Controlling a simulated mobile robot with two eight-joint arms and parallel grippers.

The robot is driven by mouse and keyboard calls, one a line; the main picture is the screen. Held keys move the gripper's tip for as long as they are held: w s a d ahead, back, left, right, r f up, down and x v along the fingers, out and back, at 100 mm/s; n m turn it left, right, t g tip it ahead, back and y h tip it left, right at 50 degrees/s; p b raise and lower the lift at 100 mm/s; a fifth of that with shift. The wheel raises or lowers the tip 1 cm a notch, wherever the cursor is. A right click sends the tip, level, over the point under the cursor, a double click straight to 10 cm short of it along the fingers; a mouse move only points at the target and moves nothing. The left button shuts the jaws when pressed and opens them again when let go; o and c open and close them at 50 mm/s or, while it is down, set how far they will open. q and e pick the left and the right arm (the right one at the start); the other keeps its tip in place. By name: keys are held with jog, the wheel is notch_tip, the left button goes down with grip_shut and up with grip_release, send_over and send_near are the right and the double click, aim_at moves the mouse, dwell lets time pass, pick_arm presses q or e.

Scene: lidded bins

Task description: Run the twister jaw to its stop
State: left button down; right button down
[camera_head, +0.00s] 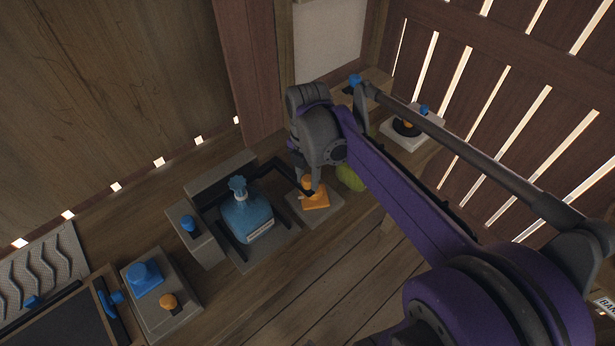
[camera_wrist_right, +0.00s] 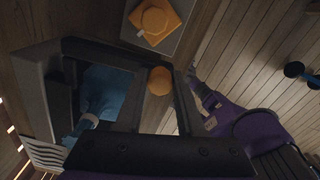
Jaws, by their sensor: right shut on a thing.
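A blue bottle (camera_head: 247,216) with a ridged top stands in a grey fixture (camera_head: 222,177) with dark bars around it. In the right wrist view the blue bottle (camera_wrist_right: 97,92) shows partly, behind the dark bars. A dark bar frame (camera_head: 277,166) reaches from the fixture toward my right gripper (camera_head: 310,190). My right gripper is shut on a rounded orange knob (camera_wrist_right: 160,80) by this frame; the fingers partly hide the grip. An orange square block with a round top (camera_head: 318,201) sits just beside it, and also shows in the wrist view (camera_wrist_right: 158,20). My left gripper is not in view.
A grey block with a blue knob (camera_head: 190,225) stands left of the fixture. A block with a blue square button (camera_head: 145,278) and an orange knob stands front left. A yellow-green round thing (camera_head: 350,178) is partly hidden behind my arm. A white block (camera_head: 411,131) stands at the back right.

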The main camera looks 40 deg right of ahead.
jog(key=c, duration=0.5)
grip_release()
notch_tip(320, 180, up, 11)
jog(key=shift+f+p, duration=0.1)
jog(key=shift+p, duration=0.25)
jog(key=s+a+f+m+t, duration=0.2)
jog(key=a+f+m, duration=0.2)
jog(key=m, duration=0.3)
jog(key=s+a+f+m+t, duration=0.1)
jog(key=s+a+f+m, duration=0.2)
jog(key=f+m, duration=0.3)
jog(key=s+a+f+m+t, duration=0.2)
jog(key=a+f+m, duration=0.3)
jog(key=m, duration=0.3)
jog(key=shift+s+a+f+t, duration=0.35)
jog(key=shift+s+a, duration=0.25)
jog(key=shift+s, duration=0.1)
